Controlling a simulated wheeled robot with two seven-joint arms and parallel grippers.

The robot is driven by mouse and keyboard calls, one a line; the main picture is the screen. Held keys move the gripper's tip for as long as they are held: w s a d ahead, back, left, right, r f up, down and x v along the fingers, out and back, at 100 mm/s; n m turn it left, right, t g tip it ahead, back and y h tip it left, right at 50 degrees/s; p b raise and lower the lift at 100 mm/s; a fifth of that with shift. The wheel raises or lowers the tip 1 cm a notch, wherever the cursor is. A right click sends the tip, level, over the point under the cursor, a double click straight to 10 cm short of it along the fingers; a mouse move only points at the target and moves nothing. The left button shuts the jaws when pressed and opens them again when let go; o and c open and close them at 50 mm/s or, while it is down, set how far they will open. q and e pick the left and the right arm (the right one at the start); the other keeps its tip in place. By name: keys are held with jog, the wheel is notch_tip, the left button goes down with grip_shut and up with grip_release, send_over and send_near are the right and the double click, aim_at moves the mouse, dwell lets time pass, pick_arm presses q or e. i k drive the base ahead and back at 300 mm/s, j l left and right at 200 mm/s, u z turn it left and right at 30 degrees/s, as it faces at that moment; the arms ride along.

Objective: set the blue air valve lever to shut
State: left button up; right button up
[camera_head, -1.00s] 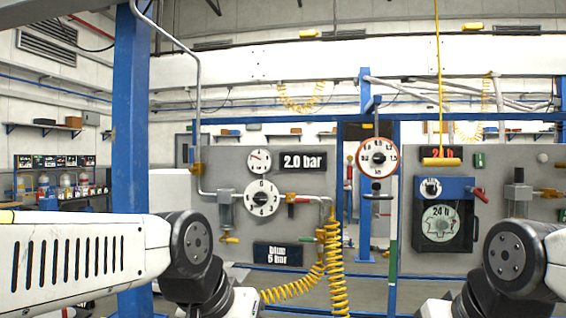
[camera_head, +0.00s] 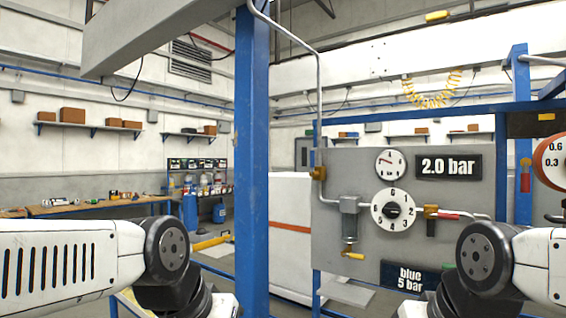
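The grey air panel (camera_head: 340,160) with the "blue 5 bar" sign (camera_head: 408,276) stands right of centre. A brass valve (camera_head: 430,212) sits on its pipe, right of the round dial (camera_head: 393,210). A red lever (camera_head: 449,215) points right from this valve, roughly along the pipe. A yellow-ended lever (camera_head: 353,256) hangs below the grey filter unit, left of the dial. I cannot tell any lever's setting for certain. Both my arms show at the lower left and lower right, apart from the panel. Both grippers are below the picture, out of view.
A blue post (camera_head: 254,160) stands between my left arm and the panel. A white cabinet (camera_head: 290,230) stands behind it. A small gauge (camera_head: 391,163) and a "2.0 bar" sign (camera_head: 448,166) are on the panel. A workbench (camera_head: 95,206) is at the far left.

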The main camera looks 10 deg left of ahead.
aim_at(312, 159)
jog(key=i+j+z, duration=0.1)
jog(key=j, duration=0.3)
jog(key=i+j+z, duration=0.15)
jog(key=i+j, duration=0.15)
jog(key=i+j+z, duration=0.1)
jog(key=j, duration=0.45)
jog(key=i+j+z, duration=0.15)
jog(key=j, duration=0.25)
jog(key=i+j+z, duration=0.1)
jog(key=j, duration=0.35)
jog(key=i+j+z, duration=0.1)
jog(key=j, duration=0.4)
jog(key=i+j+z, duration=0.15)
jog(key=j, duration=0.3)
jog(key=i+l+z, duration=0.15)
jog(key=i, duration=0.05)
